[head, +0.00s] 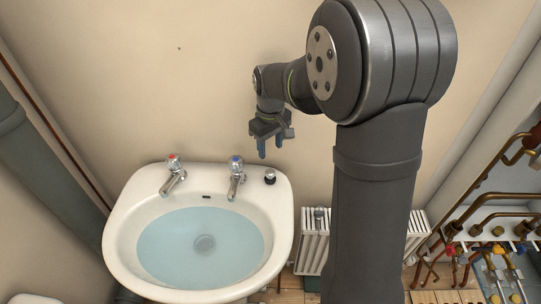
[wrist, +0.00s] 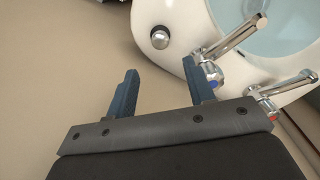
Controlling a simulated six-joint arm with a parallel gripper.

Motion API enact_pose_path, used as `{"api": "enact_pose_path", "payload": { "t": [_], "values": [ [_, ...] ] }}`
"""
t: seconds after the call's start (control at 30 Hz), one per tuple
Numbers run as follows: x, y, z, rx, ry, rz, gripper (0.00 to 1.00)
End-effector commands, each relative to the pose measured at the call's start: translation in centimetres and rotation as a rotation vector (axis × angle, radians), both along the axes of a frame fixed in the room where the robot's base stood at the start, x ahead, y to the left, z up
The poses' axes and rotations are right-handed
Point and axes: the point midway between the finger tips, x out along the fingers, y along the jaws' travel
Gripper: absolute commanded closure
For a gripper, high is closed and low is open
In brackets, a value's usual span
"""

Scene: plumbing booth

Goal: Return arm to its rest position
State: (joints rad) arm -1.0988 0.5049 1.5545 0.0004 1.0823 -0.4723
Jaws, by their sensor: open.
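My gripper (head: 270,147) hangs in the air in front of the beige wall, above the back right corner of the sink. In the wrist view my gripper (wrist: 158,92) shows two blue fingers spread apart with nothing between them. The white sink (head: 118,240) holds bluish water (head: 180,240) with a drain visible at the bottom. The red-marked tap (head: 173,177) and the blue-marked tap (head: 236,180) stand on its back ledge. A small round chrome-and-black knob (head: 270,177) sits right of them, below my gripper. The wrist view also shows the knob (wrist: 160,38) and the blue-marked tap (wrist: 215,72).
A white radiator (head: 313,245) stands low on the wall right of the sink, partly hidden by my arm. Copper pipes and valves (head: 490,225) fill the right side. A grey pipe (head: 40,150) runs along the left wall. The wall above the sink is clear.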

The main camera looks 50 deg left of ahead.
Motion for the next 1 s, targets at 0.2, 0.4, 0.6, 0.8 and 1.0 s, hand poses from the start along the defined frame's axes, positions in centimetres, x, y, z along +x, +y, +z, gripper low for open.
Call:
{"api": "enact_pose_path", "payload": {
  "t": [0.2,0.4,0.6,0.8,1.0],
  "values": [
    [0.0,0.0,0.7,0.001,0.000,0.000,0.52],
    [0.0,0.0,0.7,0.000,0.000,0.000,0.52],
    [0.0,0.0,-0.6,-0.003,0.002,0.000,0.52],
    [0.0,-0.1,-4.1,-0.004,0.002,0.000,0.52],
    [0.0,-0.1,-8.1,-0.004,0.002,0.000,0.52]
  ]
}}
